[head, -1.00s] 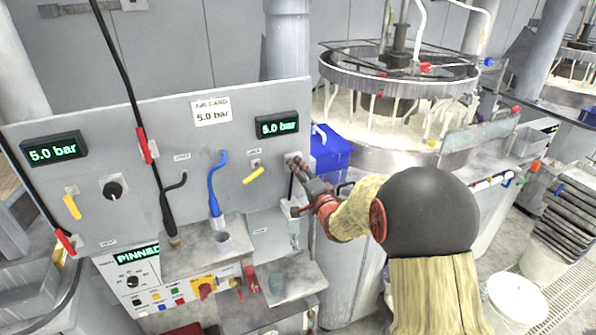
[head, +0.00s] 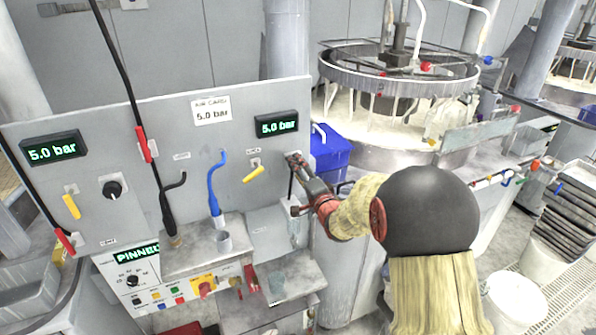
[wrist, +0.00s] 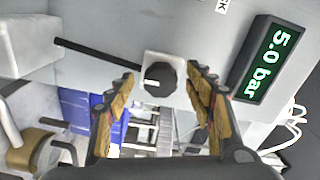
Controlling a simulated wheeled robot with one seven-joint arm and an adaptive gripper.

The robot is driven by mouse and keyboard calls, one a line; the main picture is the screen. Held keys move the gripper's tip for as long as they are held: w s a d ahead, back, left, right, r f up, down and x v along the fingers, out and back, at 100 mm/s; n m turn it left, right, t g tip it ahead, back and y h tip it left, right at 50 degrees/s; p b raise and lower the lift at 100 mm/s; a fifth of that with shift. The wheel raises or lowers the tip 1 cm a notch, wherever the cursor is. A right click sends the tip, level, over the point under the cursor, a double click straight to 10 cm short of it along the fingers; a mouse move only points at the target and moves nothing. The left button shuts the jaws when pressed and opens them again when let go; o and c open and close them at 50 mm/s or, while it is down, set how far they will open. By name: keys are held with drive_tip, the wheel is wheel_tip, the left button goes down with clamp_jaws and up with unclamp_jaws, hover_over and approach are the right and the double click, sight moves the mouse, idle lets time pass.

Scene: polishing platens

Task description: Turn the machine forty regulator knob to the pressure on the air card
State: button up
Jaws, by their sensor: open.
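The air card (head: 211,111) is a white sign on the grey panel and reads 5.0 bar. The right display (head: 277,125) reads 5.0 bar in green; it also shows in the wrist view (wrist: 266,61). A dark regulator knob (wrist: 159,78) with a white mark sits on a pale plate in the wrist view. My gripper (wrist: 162,80) is open, its fingertips either side of the knob, with visible gaps. In the head view my gripper (head: 294,166) is at the panel's right edge and hides that knob. Another black knob (head: 113,188) is on the panel's left, by a display (head: 54,149) reading 5.0 bar.
Yellow levers (head: 253,174) and a blue hose (head: 215,185) are on the panel left of my gripper. A blue bin (head: 331,147) stands behind, near the round polishing machine (head: 398,85).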

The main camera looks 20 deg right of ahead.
drive_tip(key=s, duration=1.2)
